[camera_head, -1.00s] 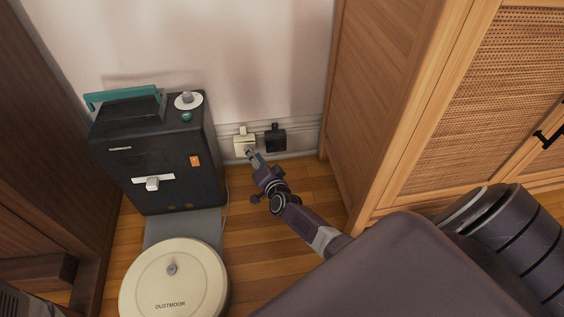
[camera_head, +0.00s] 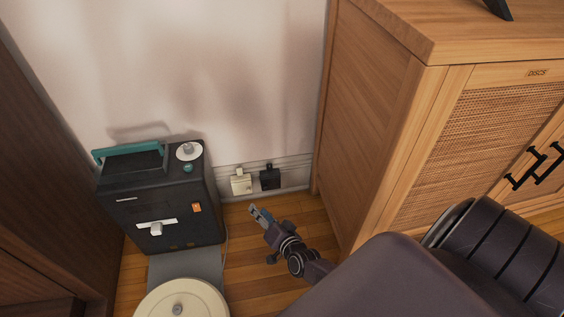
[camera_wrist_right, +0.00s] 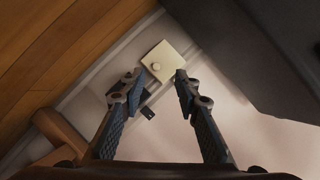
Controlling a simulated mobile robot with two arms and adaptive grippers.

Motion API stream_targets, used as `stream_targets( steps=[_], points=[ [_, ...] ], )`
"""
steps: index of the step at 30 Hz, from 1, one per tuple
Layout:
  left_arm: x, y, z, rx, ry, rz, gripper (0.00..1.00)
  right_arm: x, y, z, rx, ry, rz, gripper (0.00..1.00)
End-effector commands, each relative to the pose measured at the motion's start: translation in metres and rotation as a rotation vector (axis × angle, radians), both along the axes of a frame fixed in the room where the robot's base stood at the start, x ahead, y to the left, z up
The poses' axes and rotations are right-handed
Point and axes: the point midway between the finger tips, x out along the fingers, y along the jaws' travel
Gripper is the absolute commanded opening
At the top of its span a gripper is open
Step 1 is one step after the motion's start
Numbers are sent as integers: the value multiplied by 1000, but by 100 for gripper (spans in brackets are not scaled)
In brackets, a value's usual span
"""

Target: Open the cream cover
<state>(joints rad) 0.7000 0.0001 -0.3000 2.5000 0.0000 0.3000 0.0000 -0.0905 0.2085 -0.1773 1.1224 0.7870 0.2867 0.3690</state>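The cream cover (camera_head: 241,186) is a small square plate low on the wall, with a small tab above it. In the right wrist view the cream cover (camera_wrist_right: 172,57) is a pale square with a round knob, ahead of the fingers. It looks closed. My right gripper (camera_head: 258,210) is just below and in front of it in the head view, apart from it. In the wrist view my right gripper (camera_wrist_right: 156,84) has its two fingers spread with nothing between them. My left gripper is not in view.
A black cover (camera_head: 270,179) is beside the cream one on the wall. A dark machine (camera_head: 163,205) with a teal handle stands left, a round robot vacuum (camera_head: 182,302) before it. A wooden cabinet (camera_head: 385,130) stands right. Bare floor lies between.

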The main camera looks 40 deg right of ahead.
Motion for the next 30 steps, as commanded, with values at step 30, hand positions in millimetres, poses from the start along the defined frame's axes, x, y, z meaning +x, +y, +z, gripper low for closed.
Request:
stream_targets(
  steps=[30],
  points=[
    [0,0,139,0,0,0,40,-86,39,36,-252,275,229,30]
  ],
)
